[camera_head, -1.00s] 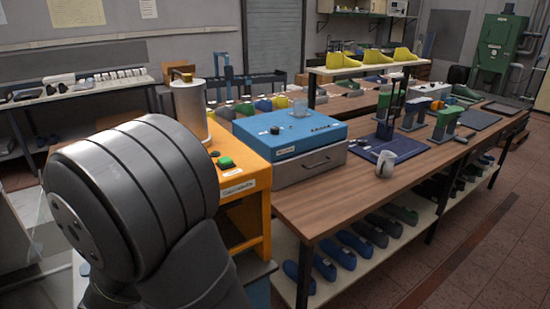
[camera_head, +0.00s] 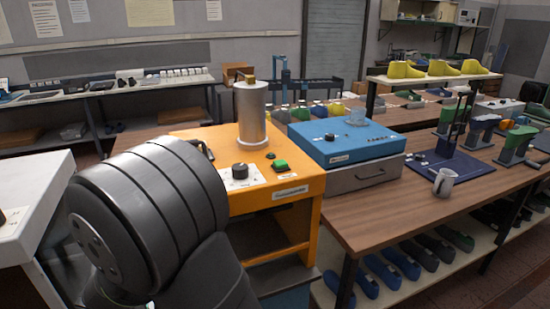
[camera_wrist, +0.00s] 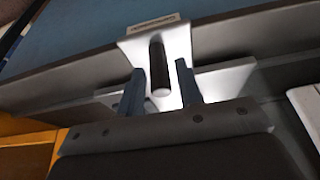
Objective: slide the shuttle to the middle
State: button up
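In the wrist view my gripper (camera_wrist: 161,90) has its two blue-grey fingers apart. A dark round peg (camera_wrist: 157,66) with a pale end stands between them, with visible gaps to both fingers. The peg is on a bright metal plate (camera_wrist: 180,45) with a small label along its top edge. This may be the shuttle, but the frames do not make that certain. The plate sits at a long grey rail or edge (camera_wrist: 245,42). In the head view neither my gripper nor this peg shows; my own arm link fills the lower left.
In the head view an orange machine (camera_head: 225,140) carries a metal cylinder (camera_head: 251,115) and a green button (camera_head: 281,165). A blue-topped box (camera_head: 350,142) and a mug (camera_head: 443,182) are on the wooden bench (camera_head: 390,205). A white cabinet (camera_head: 35,190) stands at left.

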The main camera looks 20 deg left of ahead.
jog(key=shift+w+d, duration=0.1)
jog(key=shift+d, duration=0.05)
dwell(0.4)
jog(key=v, duration=0.8)
dwell(0.3)
jog(key=x, duration=0.8)
jog(key=shift+a+f, duration=0.1)
jog(key=shift+a, duration=0.1)
jog(key=shift+w+d, duration=0.3)
jog(key=shift+d, duration=0.15)
dwell(0.7)
